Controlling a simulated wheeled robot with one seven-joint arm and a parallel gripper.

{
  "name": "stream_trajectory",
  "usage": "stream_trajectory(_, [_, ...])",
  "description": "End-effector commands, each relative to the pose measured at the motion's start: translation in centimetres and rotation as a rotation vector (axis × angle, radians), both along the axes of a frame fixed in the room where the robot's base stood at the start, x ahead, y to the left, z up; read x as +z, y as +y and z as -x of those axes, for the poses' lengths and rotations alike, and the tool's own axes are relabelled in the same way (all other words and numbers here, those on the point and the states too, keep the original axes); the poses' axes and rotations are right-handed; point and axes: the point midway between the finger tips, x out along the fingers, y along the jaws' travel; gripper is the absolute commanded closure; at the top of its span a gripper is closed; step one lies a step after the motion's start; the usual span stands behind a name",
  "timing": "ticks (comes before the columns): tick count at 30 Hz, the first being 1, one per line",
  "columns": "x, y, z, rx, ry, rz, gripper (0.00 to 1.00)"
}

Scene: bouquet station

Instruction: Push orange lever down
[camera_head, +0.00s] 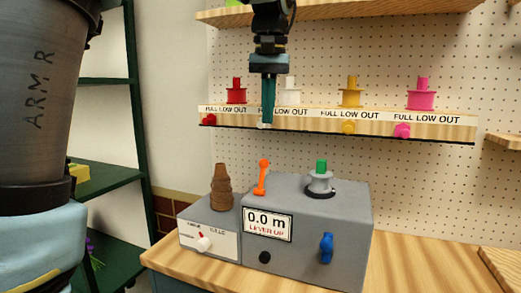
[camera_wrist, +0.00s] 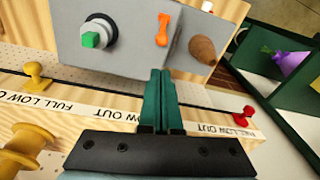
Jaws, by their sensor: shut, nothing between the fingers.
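The orange lever (camera_head: 262,177) stands upright on top of the grey machine box (camera_head: 345,215), between a brown stacked cone (camera_head: 221,187) and a spool with a green top (camera_head: 320,180). The box display reads "0.0 m" and "LEVER UP". My gripper (camera_head: 268,122) is shut and empty, pointing down in front of the ribbon shelf, above the lever and apart from it. In the wrist view my shut teal fingers (camera_wrist: 162,90) point toward the box, and the orange lever (camera_wrist: 163,29) shows beyond their tips.
A shelf (camera_head: 300,121) labelled "FULL LOW OUT" holds red, white, yellow and pink spools close to my fingers. A blue handle (camera_head: 326,248) is on the box front. A smaller grey unit with a dial (camera_head: 204,243) stands at its left. The wooden table (camera_head: 400,262) is clear at right.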

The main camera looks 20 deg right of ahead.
Motion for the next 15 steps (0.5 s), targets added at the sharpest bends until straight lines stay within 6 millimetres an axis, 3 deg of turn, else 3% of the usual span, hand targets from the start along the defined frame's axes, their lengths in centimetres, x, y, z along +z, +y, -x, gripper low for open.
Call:
stream_trajectory(10, [-0.4, 0.0, -0.1, 0.001, 0.001, 0.000, 1.00])
stream_trajectory(15, [-2.4, 0.1, -0.3, 0.001, 0.002, -0.002, 1.00])
